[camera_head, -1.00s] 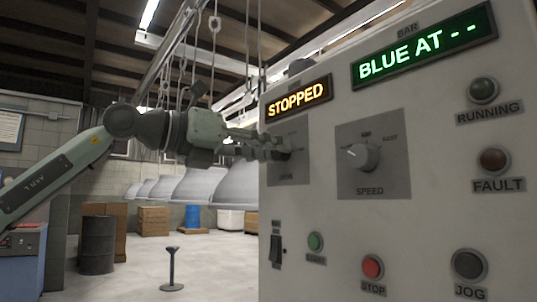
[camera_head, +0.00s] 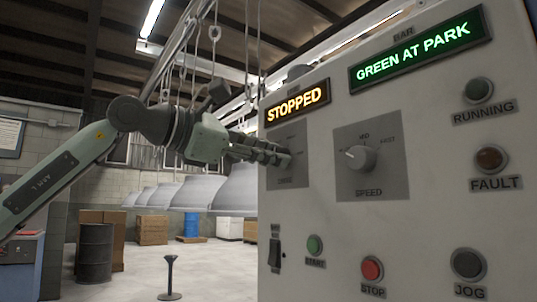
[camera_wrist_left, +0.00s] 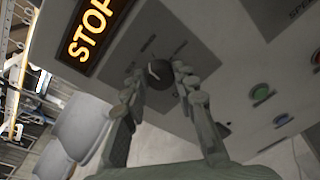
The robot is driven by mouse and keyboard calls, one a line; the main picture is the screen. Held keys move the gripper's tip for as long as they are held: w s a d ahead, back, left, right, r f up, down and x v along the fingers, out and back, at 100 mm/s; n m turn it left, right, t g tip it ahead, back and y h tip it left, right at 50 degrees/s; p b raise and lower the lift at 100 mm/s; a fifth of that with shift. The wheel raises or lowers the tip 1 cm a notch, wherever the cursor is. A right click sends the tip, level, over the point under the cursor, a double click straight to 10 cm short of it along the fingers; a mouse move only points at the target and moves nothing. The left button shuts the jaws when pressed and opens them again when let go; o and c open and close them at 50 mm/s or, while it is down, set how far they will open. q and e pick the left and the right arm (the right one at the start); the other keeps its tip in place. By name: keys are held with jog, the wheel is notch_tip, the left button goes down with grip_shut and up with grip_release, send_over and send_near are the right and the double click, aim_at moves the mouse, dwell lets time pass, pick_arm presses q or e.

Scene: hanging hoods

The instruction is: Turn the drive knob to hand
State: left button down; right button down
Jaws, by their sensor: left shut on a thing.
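The drive knob (camera_head: 286,160) is a small dark knob on a grey plate (camera_head: 299,179), on the left part of the control panel below the lit STOPPED display. My left gripper (camera_head: 276,156) comes in from the left with its fingers around the knob. In the left wrist view the black drive knob (camera_wrist_left: 158,75) with a pale pointer line sits between the two fingertips (camera_wrist_left: 157,76), and the gripper is shut on it. The fingers hide part of the knob and plate in the head view. My right gripper is in neither view.
The speed knob (camera_head: 361,158) is just right of the drive plate. A rocker switch (camera_head: 274,252), a green button (camera_head: 315,245), the STOP button (camera_head: 372,268) and the JOG button (camera_head: 467,264) sit lower. Grey hoods (camera_head: 236,187) hang behind the panel's left edge.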

pick_arm(q)
jog(key=shift+s+d+f+m+t+b, duration=0.1)
jog(key=shift+m+t+b, duration=0.25)
jog(key=shift+m, duration=3.6)
jog(key=shift+f+m+t+b, duration=0.15)
jog(key=shift+m+t, duration=0.4)
jog(key=shift+m, duration=3.4)
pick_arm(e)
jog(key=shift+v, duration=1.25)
pick_arm(q)
jog(key=shift+r+m, duration=0.1)
jog(key=shift+m, duration=0.2)
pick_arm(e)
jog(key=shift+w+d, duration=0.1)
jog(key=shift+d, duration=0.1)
pick_arm(q)
jog(key=c, duration=1.2)
grip_release()
